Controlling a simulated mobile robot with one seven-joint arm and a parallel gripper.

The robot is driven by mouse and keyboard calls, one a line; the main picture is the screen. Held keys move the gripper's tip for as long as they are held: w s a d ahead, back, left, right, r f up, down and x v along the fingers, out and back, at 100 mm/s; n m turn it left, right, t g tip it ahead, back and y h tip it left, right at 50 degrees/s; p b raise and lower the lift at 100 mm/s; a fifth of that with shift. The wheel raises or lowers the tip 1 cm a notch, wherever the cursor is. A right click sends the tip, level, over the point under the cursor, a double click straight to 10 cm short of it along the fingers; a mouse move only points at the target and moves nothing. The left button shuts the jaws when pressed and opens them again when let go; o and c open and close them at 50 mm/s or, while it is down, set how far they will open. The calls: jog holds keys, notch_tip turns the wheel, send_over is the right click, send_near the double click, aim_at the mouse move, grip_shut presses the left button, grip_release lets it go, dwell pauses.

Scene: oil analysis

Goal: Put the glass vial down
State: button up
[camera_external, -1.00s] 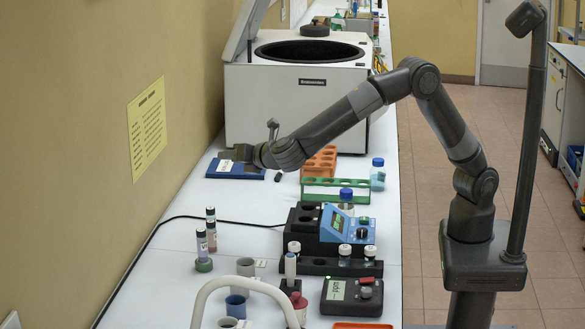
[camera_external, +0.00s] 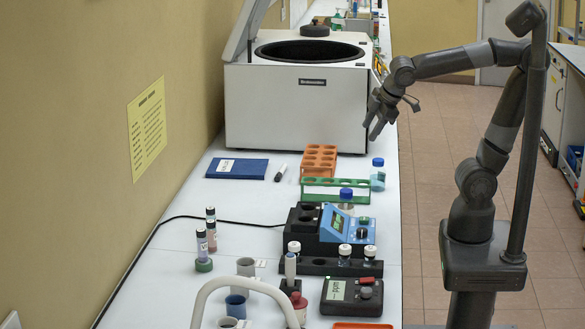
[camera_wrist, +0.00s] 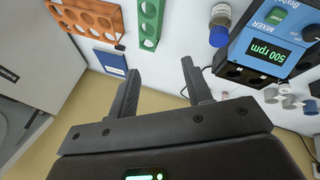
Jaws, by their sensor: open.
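My gripper (camera_external: 392,118) is open and empty, in the air at the right front corner of the white centrifuge. Its two fingers also show apart with nothing between them in the wrist view (camera_wrist: 160,68). I cannot tell which vessel is the glass vial. Small white-capped vials (camera_external: 344,259) stand in a black rack (camera_external: 318,267) in front of the blue mixer. Another blue-capped bottle (camera_external: 377,179) stands at the bench's right edge.
The open centrifuge (camera_external: 290,105) stands at the back. The mixer (camera_external: 345,227) is at centre right. Bench surface (camera_external: 235,205) at centre left is clear.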

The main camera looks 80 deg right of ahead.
jog(key=s+a+f+m+y, duration=0.1)
jog(key=s+m, duration=0.3)
jog(key=s, duration=0.5)
jog(key=shift+a+f+m+t+y, duration=0.3)
jog(key=shift+f+m+y, duration=0.1)
jog(key=shift+f+y, duration=0.45)
